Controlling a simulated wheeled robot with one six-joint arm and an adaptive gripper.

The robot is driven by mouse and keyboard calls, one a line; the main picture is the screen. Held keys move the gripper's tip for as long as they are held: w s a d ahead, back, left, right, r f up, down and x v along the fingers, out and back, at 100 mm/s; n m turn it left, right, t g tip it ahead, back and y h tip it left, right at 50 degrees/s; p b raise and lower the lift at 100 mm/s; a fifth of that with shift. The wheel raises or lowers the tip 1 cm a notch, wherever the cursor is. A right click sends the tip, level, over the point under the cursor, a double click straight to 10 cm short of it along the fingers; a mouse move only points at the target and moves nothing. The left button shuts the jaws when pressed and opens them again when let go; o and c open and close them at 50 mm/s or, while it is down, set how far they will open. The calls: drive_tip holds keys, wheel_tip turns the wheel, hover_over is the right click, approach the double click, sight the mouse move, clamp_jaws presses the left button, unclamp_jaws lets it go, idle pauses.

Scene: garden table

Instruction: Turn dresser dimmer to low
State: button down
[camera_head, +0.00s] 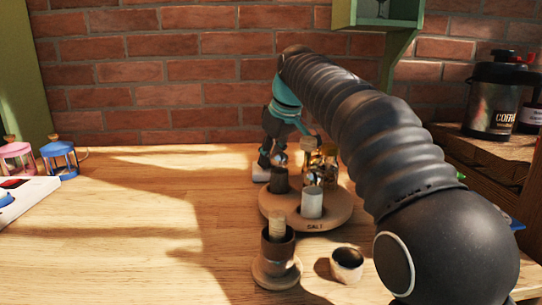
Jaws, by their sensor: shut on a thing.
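My gripper (269,150), dark with a teal wrist, points down at the back left of the round wooden stand. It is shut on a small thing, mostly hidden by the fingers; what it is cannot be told. I see no part clearly marked as a dresser dimmer. A white panel (32,199) with a red-and-black patch and a blue knob (5,198) is cut off at the left edge, far from my gripper. Whether that knob is the dimmer cannot be told.
The round stand (338,215), marked SALT, bears a white cylinder (312,202) and other small containers. A wooden-footed cup (277,246) and small pot (347,264) stand in front. The table's left middle is clear.

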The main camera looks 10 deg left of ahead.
drive_tip(key=n+g, duration=0.1)
drive_tip(key=n, duration=0.2)
drive_tip(key=shift+w+y+p, duration=0.15)
drive_tip(key=shift+y+p, duration=0.15)
drive_tip(key=shift+p, duration=0.05)
drive_tip(key=shift+w+n+g+y, duration=0.15)
drive_tip(key=shift+n+g, duration=0.25)
drive_tip(key=shift+n, duration=0.65)
drive_tip(key=shift+s+n+g+y, duration=0.15)
drive_tip(key=shift+n+g, duration=0.25)
drive_tip(key=shift+n, duration=0.65)
drive_tip(key=shift+w, duration=0.1)
drive_tip(key=c, duration=0.8)
unclamp_jaws()
drive_tip(key=shift+d, duration=0.1)
